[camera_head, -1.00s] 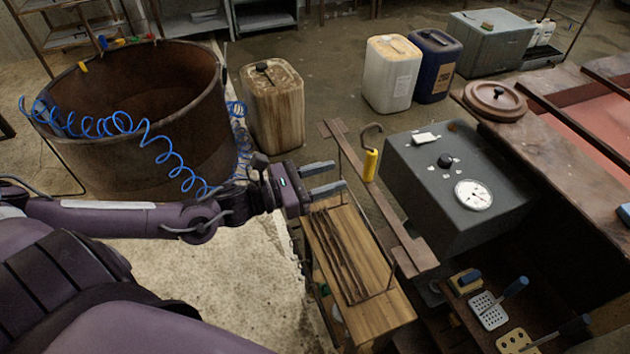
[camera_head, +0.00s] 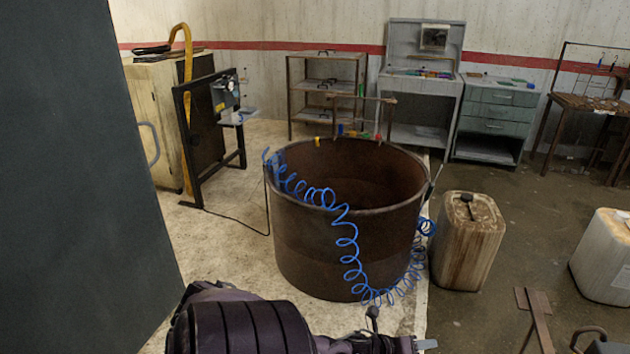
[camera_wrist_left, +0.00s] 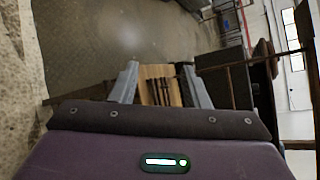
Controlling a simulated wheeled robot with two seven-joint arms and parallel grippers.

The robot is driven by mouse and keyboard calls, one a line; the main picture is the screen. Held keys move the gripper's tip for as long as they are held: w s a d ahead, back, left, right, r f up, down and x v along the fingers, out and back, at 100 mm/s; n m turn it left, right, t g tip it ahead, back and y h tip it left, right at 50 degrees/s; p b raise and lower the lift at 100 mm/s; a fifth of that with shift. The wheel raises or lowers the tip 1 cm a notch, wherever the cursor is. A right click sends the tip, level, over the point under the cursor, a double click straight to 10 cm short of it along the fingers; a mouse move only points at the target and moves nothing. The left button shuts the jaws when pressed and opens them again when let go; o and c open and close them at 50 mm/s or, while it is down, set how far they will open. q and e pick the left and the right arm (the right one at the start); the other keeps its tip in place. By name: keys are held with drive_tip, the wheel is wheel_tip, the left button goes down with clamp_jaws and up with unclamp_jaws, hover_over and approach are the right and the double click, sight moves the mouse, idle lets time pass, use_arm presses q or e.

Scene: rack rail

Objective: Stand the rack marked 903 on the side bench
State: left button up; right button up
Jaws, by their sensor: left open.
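My left gripper (camera_head: 427,344) shows only at the bottom edge of the head view, open and empty. In the left wrist view its two fingers (camera_wrist_left: 162,84) stand apart, with a wooden top carrying dark slats (camera_wrist_left: 161,90) seen beyond them. No number 903 can be read in any view. Small coloured tags, red (camera_head: 378,136) and yellow (camera_head: 317,142) among them, sit along the far side of the round rusty tank. I cannot tell which of them, if any, marks the rack. I cannot tell which surface is the side bench. My right gripper is not in view.
The rusty tank (camera_head: 315,255) stands mid-floor with a coiled blue hose (camera_head: 347,245) over its front. A stained canister (camera_head: 468,243) stands to its right, a white one (camera_head: 604,258) farther right. A large dark panel (camera_head: 80,180) fills the left. A metal-framed bench (camera_head: 592,103) stands back right.

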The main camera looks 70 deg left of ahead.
use_arm(q)
drive_tip(key=s+d+f+n+g+y, duration=0.1)
drive_tip(key=s+f+n+g, duration=0.2)
drive_tip(key=s+f+n, duration=0.65)
drive_tip(key=s+f+n+g+y, duration=0.2)
drive_tip(key=s+f+n+g, duration=0.3)
drive_tip(key=f, duration=0.8)
drive_tip(key=s+d+f+n+g+h, duration=0.1)
drive_tip(key=s+d+f+n, duration=0.3)
drive_tip(key=s+d, duration=0.4)
drive_tip(key=s+d+f+n+g+h, duration=0.1)
drive_tip(key=s+d+f+n+g, duration=0.2)
drive_tip(key=s+d+f, duration=0.4)
drive_tip(key=s+d+n, duration=0.1)
drive_tip(key=s+d, duration=0.1)
drive_tip(key=s, duration=0.5)
drive_tip(key=shift+s+d+f+g, duration=0.25)
drive_tip(key=shift+d+g, duration=0.05)
drive_tip(key=shift+g, duration=0.1)
drive_tip(key=shift+c, duration=0.6)
drive_tip(key=shift+w, duration=0.1)
